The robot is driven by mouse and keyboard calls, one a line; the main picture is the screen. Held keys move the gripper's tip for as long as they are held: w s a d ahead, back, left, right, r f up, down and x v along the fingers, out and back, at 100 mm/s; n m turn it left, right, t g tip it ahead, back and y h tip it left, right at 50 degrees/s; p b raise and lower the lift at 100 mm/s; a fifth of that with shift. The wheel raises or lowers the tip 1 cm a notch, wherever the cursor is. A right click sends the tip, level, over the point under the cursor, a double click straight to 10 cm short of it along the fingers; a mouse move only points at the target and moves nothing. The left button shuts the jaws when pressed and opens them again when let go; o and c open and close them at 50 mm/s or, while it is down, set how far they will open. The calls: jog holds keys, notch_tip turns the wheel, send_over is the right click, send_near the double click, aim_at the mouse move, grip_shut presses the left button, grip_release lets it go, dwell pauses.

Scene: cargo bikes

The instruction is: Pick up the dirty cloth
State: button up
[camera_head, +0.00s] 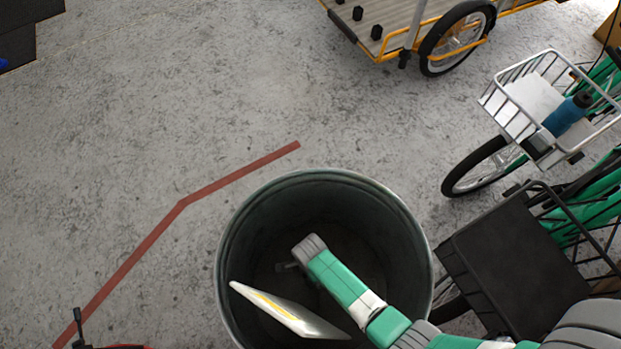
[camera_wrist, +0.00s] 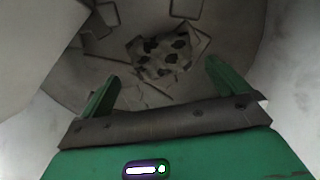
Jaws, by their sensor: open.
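The dirty cloth (camera_wrist: 160,57), pale with dark blotches, lies crumpled at the bottom of a dark round bin (camera_head: 228,225). It is in the wrist view, ahead of my gripper (camera_wrist: 162,72) and between the lines of its two green fingers. The fingers are spread, with nothing between them, and seem apart from the cloth. In the head view my arm reaches down into the bin, where my gripper (camera_head: 288,266) shows only in part. I cannot make out the cloth there.
A pale flat panel with a yellow stripe (camera_head: 285,308) leans in the bin, left of my arm. Thin frame-like pieces (camera_wrist: 187,8) lie around the cloth. The bin wall encloses my gripper. Bikes with a wire basket (camera_head: 500,92) and a black carrier (camera_head: 510,262) stand right.

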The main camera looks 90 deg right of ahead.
notch_tip(320, 180, down, 3)
jog(key=shift+d+f+b, duration=0.1)
jog(key=shift+b, duration=0.35)
jog(key=c, duration=0.7)
jog(key=r+p, duration=0.4)
jog(key=shift+s+r+p, duration=0.2)
jog(key=shift+r+p, duration=0.05)
jog(key=shift+p, duration=0.1)
jog(key=s+p, duration=0.1)
jog(key=s, duration=0.4)
jog(key=s+d+p, duration=0.1)
jog(key=s, duration=0.4)
jog(key=s+d+p, duration=0.1)
jog(key=s, duration=0.4)
jog(key=shift+s+d+r, duration=0.15)
jog(key=shift+s+r, duration=0.1)
jog(key=shift+r, duration=0.05)
